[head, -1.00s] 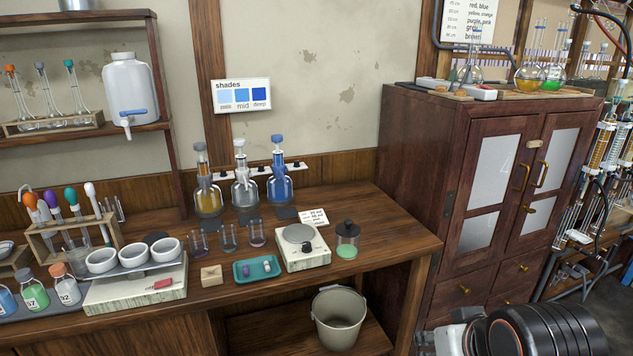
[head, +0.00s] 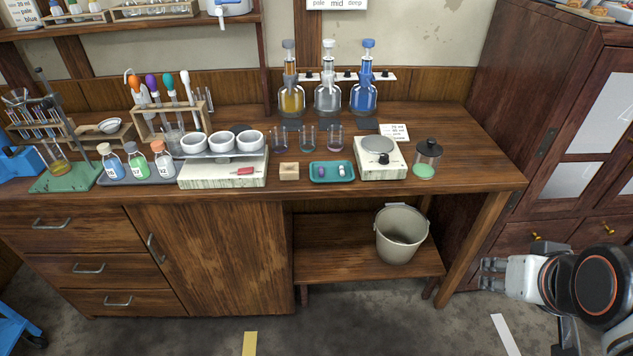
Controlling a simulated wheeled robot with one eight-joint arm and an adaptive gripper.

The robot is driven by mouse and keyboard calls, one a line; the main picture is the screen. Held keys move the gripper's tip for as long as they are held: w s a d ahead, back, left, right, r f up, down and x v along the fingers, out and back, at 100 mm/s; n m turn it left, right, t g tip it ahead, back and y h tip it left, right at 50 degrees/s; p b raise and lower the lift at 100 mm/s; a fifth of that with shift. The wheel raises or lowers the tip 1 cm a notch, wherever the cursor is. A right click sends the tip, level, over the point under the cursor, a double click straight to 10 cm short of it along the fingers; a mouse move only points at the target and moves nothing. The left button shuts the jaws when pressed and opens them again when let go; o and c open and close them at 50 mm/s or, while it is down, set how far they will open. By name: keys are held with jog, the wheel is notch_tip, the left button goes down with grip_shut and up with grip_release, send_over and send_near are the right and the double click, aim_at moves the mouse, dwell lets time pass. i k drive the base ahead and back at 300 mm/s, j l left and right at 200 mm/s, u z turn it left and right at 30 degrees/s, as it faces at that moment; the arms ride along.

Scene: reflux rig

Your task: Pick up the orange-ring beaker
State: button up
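Three small glass beakers stand in a row on the wooden bench: a left beaker (head: 280,140), a middle beaker (head: 307,139) and a right beaker (head: 335,138). Their tinted bases look purplish, teal and pinkish. I cannot make out an orange ring on any of them. Another clear beaker (head: 173,139) stands by the dropper rack, partly hidden behind the white bowls. My gripper (head: 488,275) is at the lower right, in front of the bench's right end and far from the beakers. Its fingers look apart, with nothing between them.
A scale with white bowls (head: 222,179), a wooden block (head: 289,171), a teal tray (head: 331,180) and a balance (head: 381,170) line the front. Tall stoppered bottles (head: 327,98) stand behind the beakers. A bucket (head: 401,232) sits on the lower shelf. The floor in front is mostly clear.

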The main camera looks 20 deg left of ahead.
aim_at(49, 149)
jog(key=u, duration=2.2)
jog(key=z, duration=0.45)
jog(key=i+j+z, duration=0.25)
jog(key=j+z, duration=0.25)
jog(key=j, duration=0.15)
jog(key=i+j+z, duration=0.1)
jog(key=j+z, duration=0.15)
jog(key=j, duration=0.15)
jog(key=i+j+z, duration=0.1)
jog(key=j+z, duration=0.15)
jog(key=j, duration=0.15)
jog(key=i+j, duration=0.1)
jog(key=j, duration=0.85)
jog(key=j+z, duration=0.1)
jog(key=j, duration=0.85)
jog(key=i, duration=0.05)
